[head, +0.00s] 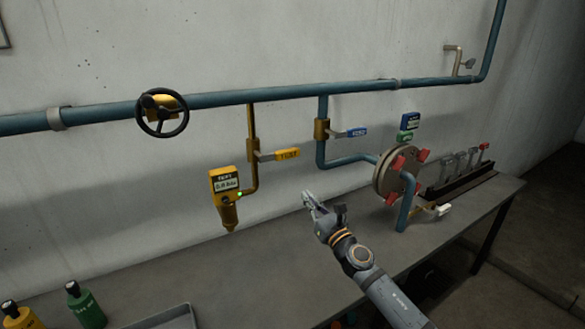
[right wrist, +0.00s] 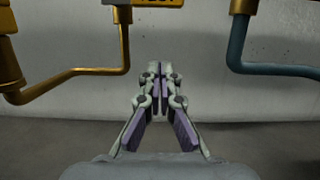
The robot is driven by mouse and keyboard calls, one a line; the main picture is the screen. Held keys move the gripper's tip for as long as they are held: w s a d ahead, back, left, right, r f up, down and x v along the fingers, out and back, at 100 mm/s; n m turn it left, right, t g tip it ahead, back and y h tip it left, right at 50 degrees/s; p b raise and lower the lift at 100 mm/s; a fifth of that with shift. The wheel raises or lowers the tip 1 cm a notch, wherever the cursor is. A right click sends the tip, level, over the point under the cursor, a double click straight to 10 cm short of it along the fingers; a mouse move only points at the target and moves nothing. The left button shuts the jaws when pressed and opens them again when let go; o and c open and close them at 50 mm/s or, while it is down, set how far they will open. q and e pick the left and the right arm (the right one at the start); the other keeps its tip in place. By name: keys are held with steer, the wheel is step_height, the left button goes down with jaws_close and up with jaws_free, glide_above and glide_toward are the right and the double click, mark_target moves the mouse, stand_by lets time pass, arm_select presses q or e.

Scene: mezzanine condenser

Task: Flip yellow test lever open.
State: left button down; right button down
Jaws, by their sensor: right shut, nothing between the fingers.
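The yellow test lever (head: 287,154) sticks out to the right from a brass valve body (head: 253,150) on a yellow branch pipe under the blue main pipe. It lies about level, crosswise to that upright branch. In the right wrist view only the lower edge of the lever (right wrist: 158,3) shows at the top. My right gripper (head: 308,198) is below and slightly right of the lever, apart from it. Its fingers (right wrist: 160,75) are shut with nothing between them. My left gripper is in neither view.
A yellow meter (head: 224,190) with a green light hangs left of the lever. A blue-tagged lever (head: 356,132) sits to the right, beside a flange (head: 394,174) with red parts. A black handwheel (head: 162,113) is at upper left. Bottles and a tray (head: 165,318) stand on the bench.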

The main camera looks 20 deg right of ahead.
mark_target(280, 155)
steer(key=w+r+p, duration=0.6)
steer(key=w, duration=0.3)
steer(key=shift+w+a+r, duration=0.2)
steer(key=shift+w+a, duration=0.05)
steer(key=shift+a, duration=0.15)
steer(key=shift+w, duration=0.1)
steer(key=shift+d+r+n+p, duration=0.15)
steer(key=shift+r+n+p, duration=0.15)
steer(key=shift+n, duration=0.1)
